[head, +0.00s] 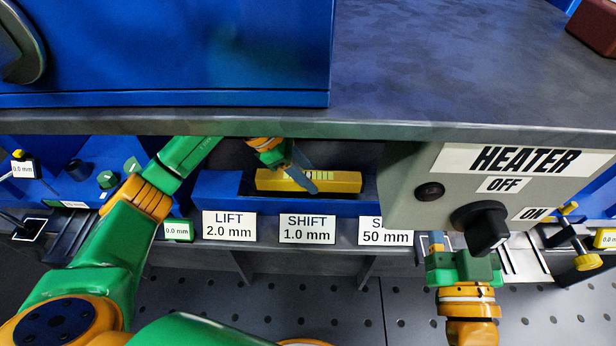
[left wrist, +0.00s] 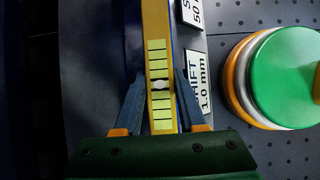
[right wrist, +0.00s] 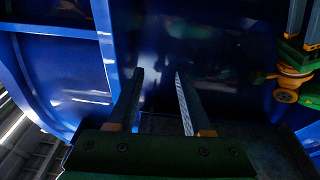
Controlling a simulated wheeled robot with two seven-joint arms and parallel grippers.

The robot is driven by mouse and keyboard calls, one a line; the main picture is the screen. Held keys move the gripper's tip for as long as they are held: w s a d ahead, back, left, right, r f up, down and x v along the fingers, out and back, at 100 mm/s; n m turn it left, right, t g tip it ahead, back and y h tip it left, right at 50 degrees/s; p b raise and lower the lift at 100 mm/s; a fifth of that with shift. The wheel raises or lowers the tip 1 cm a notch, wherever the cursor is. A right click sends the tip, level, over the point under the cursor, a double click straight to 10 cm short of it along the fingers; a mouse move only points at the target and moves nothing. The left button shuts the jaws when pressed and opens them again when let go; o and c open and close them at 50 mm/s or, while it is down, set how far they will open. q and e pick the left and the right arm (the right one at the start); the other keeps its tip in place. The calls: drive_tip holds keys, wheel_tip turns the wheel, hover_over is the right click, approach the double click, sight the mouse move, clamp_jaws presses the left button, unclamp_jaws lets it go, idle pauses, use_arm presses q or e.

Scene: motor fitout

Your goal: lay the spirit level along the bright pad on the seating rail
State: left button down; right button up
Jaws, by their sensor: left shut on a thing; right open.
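The spirit level (head: 335,182) is a yellow bar with a pale marked strip. It sits in or just above a blue open-fronted tray (head: 215,188) under the grey worktop. My left gripper (head: 303,178) reaches in from above and is shut on it. In the left wrist view the level (left wrist: 157,55) runs lengthwise between the two fingers (left wrist: 160,95). I cannot tell whether the level touches the tray floor. My right gripper (head: 437,240) is open and empty below the heater box; its fingers also show in the right wrist view (right wrist: 160,95). I cannot make out the seating rail or its bright pad.
The grey heater box (head: 410,190) with a black knob (head: 482,226) hangs at the right. Labels LIFT (head: 229,226) and SHIFT (head: 307,229) line the tray's front. The worktop (head: 430,70) overhangs the tray. A blue cabinet (head: 170,50) stands on it at the left.

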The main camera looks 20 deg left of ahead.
use_arm(q)
drive_tip(key=shift+w+a+f+b, duration=0.2)
drive_tip(key=shift+w+f+b, duration=0.45)
drive_tip(key=shift+w, duration=0.25)
use_arm(e)
drive_tip(key=s+r+n+t+y, duration=0.1)
drive_tip(key=s+r+t+y, duration=0.2)
drive_tip(key=r, duration=0.5)
drive_tip(key=shift+s+a+r+t, duration=0.15)
drive_tip(key=shift+s+r+t, duration=0.25)
drive_tip(key=shift+s+t, duration=0.65)
drive_tip(key=shift+w+r, duration=0.15)
drive_tip(key=shift+w, duration=0.05)
use_arm(q)
drive_tip(key=shift+f, duration=0.4)
use_arm(e)
drive_tip(key=shift+f, duration=0.35)
use_arm(q)
drive_tip(key=shift+c, duration=2)
unclamp_jaws()
